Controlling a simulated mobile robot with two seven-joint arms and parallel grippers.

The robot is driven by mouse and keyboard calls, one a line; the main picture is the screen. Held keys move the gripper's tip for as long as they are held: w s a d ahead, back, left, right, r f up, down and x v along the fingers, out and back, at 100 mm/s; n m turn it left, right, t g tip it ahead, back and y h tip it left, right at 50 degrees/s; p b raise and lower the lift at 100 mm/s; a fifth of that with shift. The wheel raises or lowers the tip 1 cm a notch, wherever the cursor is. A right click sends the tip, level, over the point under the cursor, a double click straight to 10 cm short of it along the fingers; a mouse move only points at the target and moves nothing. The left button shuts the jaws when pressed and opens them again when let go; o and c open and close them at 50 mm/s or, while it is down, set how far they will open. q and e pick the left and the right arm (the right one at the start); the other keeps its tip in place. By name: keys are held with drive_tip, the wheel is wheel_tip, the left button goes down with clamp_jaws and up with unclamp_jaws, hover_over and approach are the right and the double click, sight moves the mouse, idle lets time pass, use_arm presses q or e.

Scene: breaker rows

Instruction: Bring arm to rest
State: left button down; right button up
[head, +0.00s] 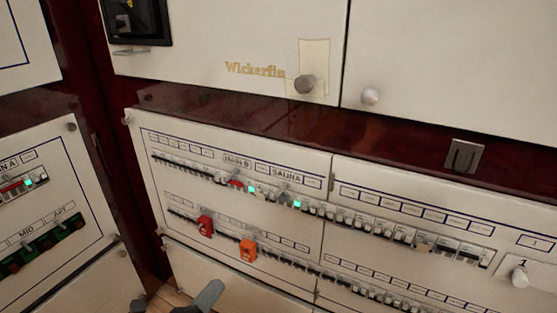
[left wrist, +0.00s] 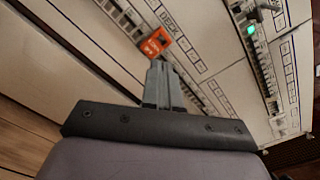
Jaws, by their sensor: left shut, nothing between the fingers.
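My left gripper (head: 211,291) shows at the bottom of the head view, in front of the lower edge of the breaker panel. In the left wrist view its two grey fingers (left wrist: 160,68) are together with nothing between them. Their tips point toward the panel near an orange tag (left wrist: 155,43) with a white mark; I cannot tell whether they touch it. In the head view the orange tag (head: 248,250) hangs on the lower breaker row, above and right of the gripper. My right gripper is not in view.
The breaker panel (head: 325,200) has rows of switches, green lights and a red tag (head: 205,226). Another panel (head: 82,170) stands at the left. White cupboard doors (head: 215,40) with knobs are above. A dark red ledge (head: 240,110) runs between.

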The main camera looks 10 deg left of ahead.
use_arm(q)
drive_tip(key=s+d+n+g+y, duration=0.1)
drive_tip(key=s+d+n+g, duration=0.35)
drive_tip(key=n, duration=0.95)
drive_tip(key=s+d+n+g, duration=0.1)
drive_tip(key=s+n, duration=0.6)
drive_tip(key=n, duration=0.7)
drive_tip(key=s+a+r+y+p, duration=0.1)
drive_tip(key=s+a+r+p, duration=0.1)
drive_tip(key=r+p, duration=0.5)
drive_tip(key=s+a+r+n+g+y+p, duration=0.1)
drive_tip(key=a+r+p, duration=0.3)
drive_tip(key=p, duration=1.6)
wheel_tip(320, 180, up, 4)
drive_tip(key=shift+s+a+r+y, duration=0.1)
drive_tip(key=shift+s+a+y, duration=0.25)
drive_tip(key=shift+s, duration=0.25)
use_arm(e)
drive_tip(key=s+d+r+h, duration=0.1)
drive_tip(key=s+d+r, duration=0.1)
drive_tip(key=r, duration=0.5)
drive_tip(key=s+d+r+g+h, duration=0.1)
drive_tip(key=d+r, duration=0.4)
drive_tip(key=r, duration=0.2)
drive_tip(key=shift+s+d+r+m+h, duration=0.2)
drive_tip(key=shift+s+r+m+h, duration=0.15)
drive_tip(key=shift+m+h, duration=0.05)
